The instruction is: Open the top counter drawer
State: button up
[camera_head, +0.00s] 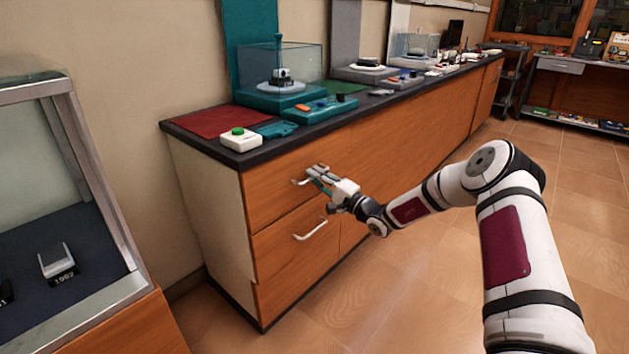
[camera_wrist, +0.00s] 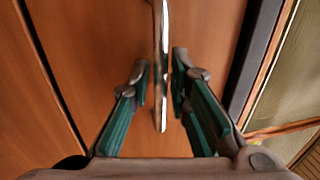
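The top counter drawer (camera_head: 270,197) is an orange-brown wooden front just under the dark countertop, and it looks flush with the cabinet. Its pale metal handle (camera_head: 298,182) is partly hidden behind my gripper (camera_head: 318,178). In the wrist view, the drawer front (camera_wrist: 90,50) fills most of the background, and the shiny handle (camera_wrist: 163,70) runs upright in the picture. My gripper (camera_wrist: 161,72) has its two green-padded fingers apart, one on each side of the handle. The right finger is very close to the handle; I cannot tell whether it touches.
A lower drawer (camera_head: 285,255) with its own bar handle (camera_head: 311,230) sits below. The countertop (camera_head: 245,157) holds a white box with a green button (camera_head: 238,137) and several exhibits. A glass display case (camera_head: 75,180) stands at the left. The tiled floor (camera_head: 400,285) before the counter is clear.

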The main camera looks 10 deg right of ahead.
jog(key=shift+w+a+r, duration=0.1)
jog(key=shift+w+a, duration=0.15)
grip_shut()
jog(key=r+p+v, duration=0.2)
jog(key=p+v, duration=0.2)
jog(key=v, duration=0.8)
jog(key=r+p+v, duration=0.2)
jog(key=p+v, duration=0.1)
jog(key=v, duration=1)
jog(key=shift+s+d+r+p, duration=0.35)
jog(key=shift+d+p, duration=0.05)
grip_release()
